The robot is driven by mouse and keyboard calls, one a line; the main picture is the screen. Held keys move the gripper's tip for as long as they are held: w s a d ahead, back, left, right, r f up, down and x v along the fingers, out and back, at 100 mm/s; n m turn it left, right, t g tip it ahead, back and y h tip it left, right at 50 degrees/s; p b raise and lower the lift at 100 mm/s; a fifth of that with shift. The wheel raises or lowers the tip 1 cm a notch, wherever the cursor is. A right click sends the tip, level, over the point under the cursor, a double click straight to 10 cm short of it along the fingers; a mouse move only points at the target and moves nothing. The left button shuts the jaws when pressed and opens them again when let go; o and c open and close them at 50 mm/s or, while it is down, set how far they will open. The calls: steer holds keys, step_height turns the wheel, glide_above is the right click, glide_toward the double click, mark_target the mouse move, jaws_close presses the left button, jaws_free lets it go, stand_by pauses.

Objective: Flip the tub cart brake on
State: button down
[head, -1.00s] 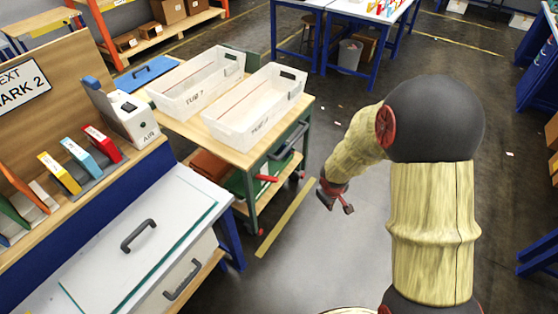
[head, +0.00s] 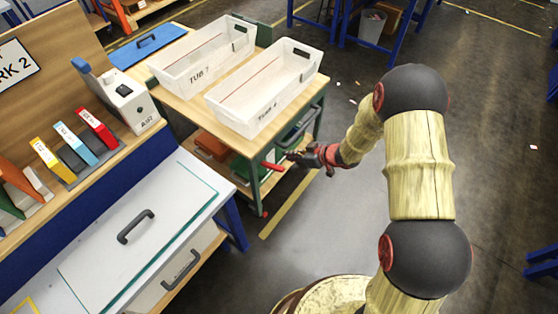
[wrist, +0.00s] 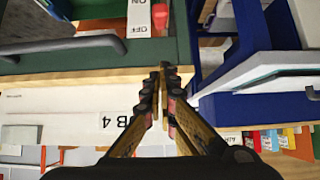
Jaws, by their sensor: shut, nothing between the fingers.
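The tub cart (head: 180,93) has a wooden top and a green frame. Its red brake lever (head: 273,166) sticks out low at the near end. In the wrist view the red lever end (wrist: 160,15) shows at the top edge beside a white ON/OFF plate (wrist: 138,16); which word the lever stands at is not clear. My gripper (head: 292,156) is close to the lever, to its right in the head view. In the wrist view the fingers (wrist: 163,70) are together and empty, apart from the lever end.
Two white tubs (head: 265,90) stand on the cart. A grey handle (head: 300,128) juts from its near end, above my gripper. A blue bench with a white lidded box (head: 120,215) stands at left. The floor (head: 500,180) on the right is mostly clear.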

steer(key=b, duration=0.3)
glide_above(278, 166)
steer(key=a, duration=0.1)
steer(key=f, duration=0.6)
steer(key=shift+w+a+f, duration=0.1)
steer(key=shift+w+f, duration=0.05)
steer(key=shift+w, duration=0.25)
steer(key=shift+s+d+f+b, duration=0.15)
steer(key=shift+d+f+b, duration=0.1)
steer(key=shift+f, duration=0.35)
steer(key=shift+s+d+f+b, duration=0.1)
steer(key=shift+f+b, duration=0.15)
steer(key=shift+f, duration=0.3)
steer(key=shift+s+d+f, duration=0.2)
steer(key=shift+d+f, duration=0.1)
steer(key=shift+f, duration=0.35)
